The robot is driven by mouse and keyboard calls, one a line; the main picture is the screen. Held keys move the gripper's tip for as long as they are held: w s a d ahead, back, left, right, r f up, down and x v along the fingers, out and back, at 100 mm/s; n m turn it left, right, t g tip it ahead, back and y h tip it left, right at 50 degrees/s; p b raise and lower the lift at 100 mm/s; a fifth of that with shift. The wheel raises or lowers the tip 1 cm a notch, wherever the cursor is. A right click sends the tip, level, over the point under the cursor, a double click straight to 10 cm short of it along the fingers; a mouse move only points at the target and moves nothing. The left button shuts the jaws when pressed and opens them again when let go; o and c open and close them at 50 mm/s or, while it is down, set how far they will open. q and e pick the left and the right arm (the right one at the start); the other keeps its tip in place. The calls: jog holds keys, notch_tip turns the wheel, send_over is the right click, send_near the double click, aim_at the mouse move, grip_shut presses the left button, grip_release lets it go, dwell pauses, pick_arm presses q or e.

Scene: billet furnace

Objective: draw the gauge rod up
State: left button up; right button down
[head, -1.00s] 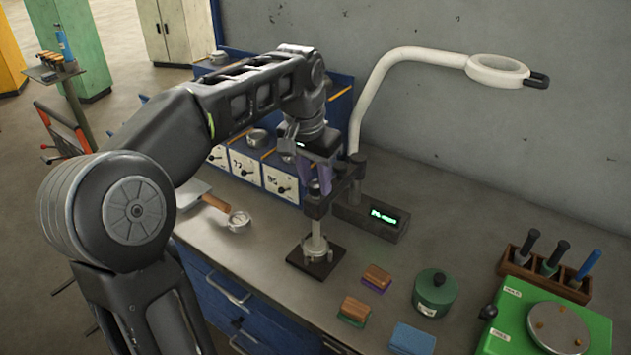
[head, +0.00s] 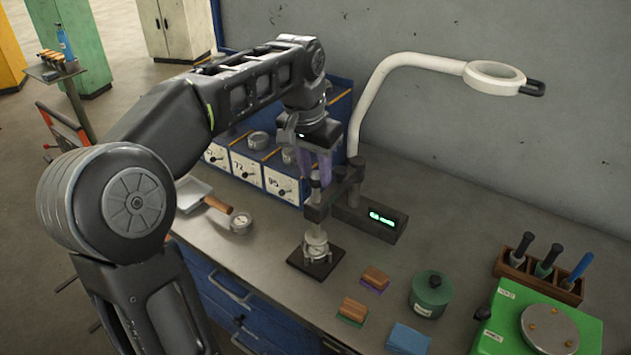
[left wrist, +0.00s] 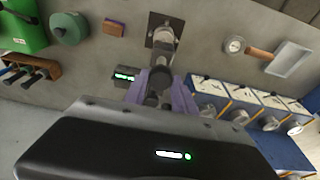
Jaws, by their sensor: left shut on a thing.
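The gauge stand (head: 326,207) is upright on the bench, with a dark arm over a dark square base plate (head: 303,263). A small pale round piece (head: 316,246) sits on the plate under the arm. The gauge rod (head: 316,186) rises above the arm; its top is hidden by the fingers. My left gripper (head: 319,165) points down with purple fingers shut on the rod's upper end. In the left wrist view the rod (left wrist: 160,77) shows between the fingers. A readout box (head: 383,217) with blurred green digits stands beside the stand. My right gripper is not in view.
A white lamp arm with a ring magnifier (head: 495,72) curves up behind the stand. To the right are small brush-like blocks (head: 352,311), a green tin (head: 431,292), a green scale (head: 540,325) and a tool rack (head: 540,272). A loose dial gauge (head: 240,222) lies left.

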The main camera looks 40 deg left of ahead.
pick_arm(q)
jog(key=shift+r+p, duration=1.45)
jog(key=shift+r, duration=0.45)
jog(key=shift+r+p, duration=0.3)
jog(key=shift+r, duration=0.65)
jog(key=o, duration=1.1)
jog(key=shift+f, duration=0.1)
jog(key=shift+c, duration=0.2)
